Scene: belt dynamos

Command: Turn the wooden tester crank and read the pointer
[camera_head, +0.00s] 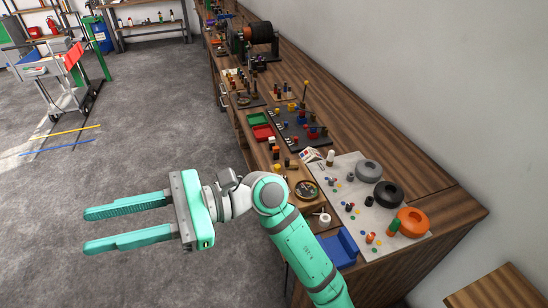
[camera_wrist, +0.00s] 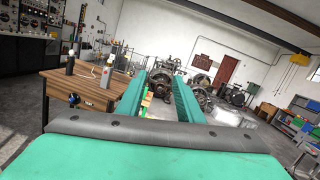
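A small wooden box with a round dial (camera_head: 306,189) sits near the front edge of the workbench, just right of my arm's elbow in the head view. It may be the tester; the dial is too small to read its pointer. A small white round part (camera_head: 324,218) is beside it; I cannot tell whether it is the crank. My gripper (camera_head: 86,230) is open and empty, held out over the floor to the left, well away from the bench. Its two green fingers also show apart in the wrist view (camera_wrist: 168,84), with nothing between them.
The long wooden bench (camera_head: 420,165) carries a light board (camera_head: 345,172) with grey, black and orange rings, a dark board (camera_head: 300,128) with coloured pegs, red and green trays, and a blue bin (camera_head: 339,248). A wheeled cart (camera_head: 52,75) stands far left.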

